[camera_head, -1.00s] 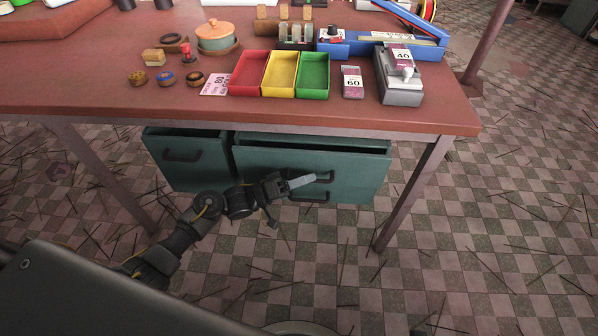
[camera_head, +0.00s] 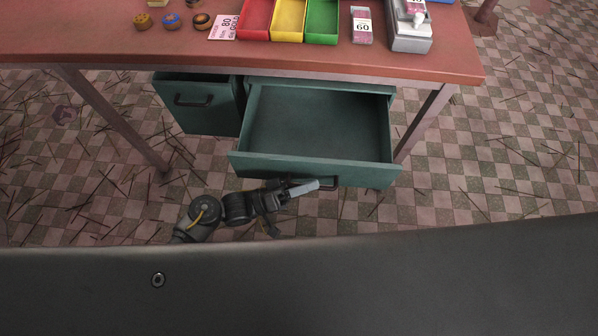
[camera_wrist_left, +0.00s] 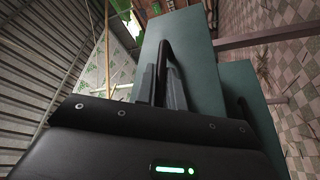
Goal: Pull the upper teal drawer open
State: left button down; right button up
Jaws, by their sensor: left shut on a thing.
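The upper teal drawer (camera_head: 316,126) under the table is pulled well out, and its empty-looking interior shows. Its front panel (camera_head: 270,166) carries a dark bar handle (camera_head: 330,184). My left gripper (camera_head: 312,187) is shut on this handle, in front of the drawer. In the left wrist view the fingers (camera_wrist_left: 160,86) are around the dark handle (camera_wrist_left: 163,60), close to the teal panel (camera_wrist_left: 193,58). Part of the handle is hidden by the fingers. My right gripper is not in view.
A second teal drawer (camera_head: 200,104) with a dark handle stands at the left under the red-brown table (camera_head: 150,45). Table legs (camera_head: 112,118) flank the drawers. Red, yellow and green trays (camera_head: 289,18) sit on the table. Thin sticks litter the checkered floor (camera_head: 480,160).

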pick_arm(q)
jog(key=shift+s, duration=0.1)
jog(key=c, duration=1.5)
grip_release()
